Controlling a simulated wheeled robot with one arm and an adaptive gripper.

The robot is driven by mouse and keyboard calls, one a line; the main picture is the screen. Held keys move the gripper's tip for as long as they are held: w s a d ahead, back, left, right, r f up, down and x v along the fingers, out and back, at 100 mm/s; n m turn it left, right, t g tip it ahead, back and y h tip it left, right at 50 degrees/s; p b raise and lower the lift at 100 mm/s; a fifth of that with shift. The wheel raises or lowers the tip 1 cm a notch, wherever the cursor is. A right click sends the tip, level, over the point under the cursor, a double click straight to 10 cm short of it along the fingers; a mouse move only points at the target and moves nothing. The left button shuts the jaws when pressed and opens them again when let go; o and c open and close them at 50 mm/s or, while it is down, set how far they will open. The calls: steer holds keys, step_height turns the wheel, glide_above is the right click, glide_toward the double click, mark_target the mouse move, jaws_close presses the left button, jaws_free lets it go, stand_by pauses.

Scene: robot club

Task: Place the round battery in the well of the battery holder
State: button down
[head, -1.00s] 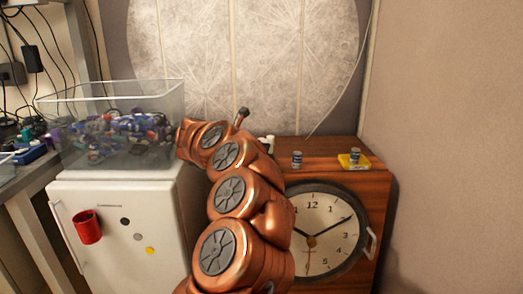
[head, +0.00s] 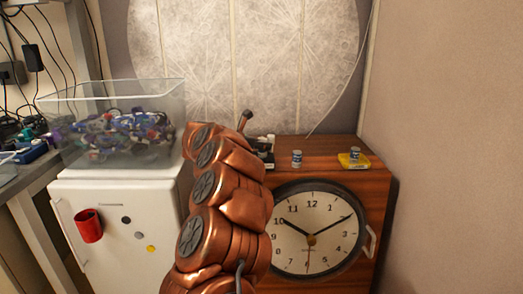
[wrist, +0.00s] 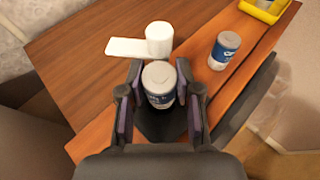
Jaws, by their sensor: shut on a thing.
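My gripper (wrist: 158,105) is shut on a round battery (wrist: 158,84), an upright cylinder with a grey top and a blue and white label. I cannot tell whether its base is still on the wood. In the head view my arm mostly hides the gripper (head: 262,152), at the left of the clock cabinet's top. The yellow battery holder (head: 345,163) is at the right of that top, with a similar cylinder (head: 355,154) standing in or on it. In the wrist view only part of the holder (wrist: 259,12) shows, at the upper right.
Another blue-labelled cylinder (wrist: 224,50) stands between my gripper and the holder; it also shows in the head view (head: 297,158). A white cylinder with a flat arm (wrist: 145,44) is just beyond the held battery. The wooden top (wrist: 90,50) is bare at left.

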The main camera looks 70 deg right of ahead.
steer(key=shift+s+f, duration=0.1)
steer(key=shift+f, duration=1.15)
steer(key=c, duration=1.2)
jaws_free()
steer(key=o, duration=0.4)
steer(key=shift+r, duration=0.2)
steer(key=shift+w+a+r, duration=0.25)
steer(key=shift+w+a, duration=0.05)
steer(key=shift+a, duration=0.05)
steer(key=v, duration=1.1)
steer(key=shift+s+b, duration=0.1)
steer(key=shift+b, duration=0.25)
steer(key=shift+r, duration=0.1)
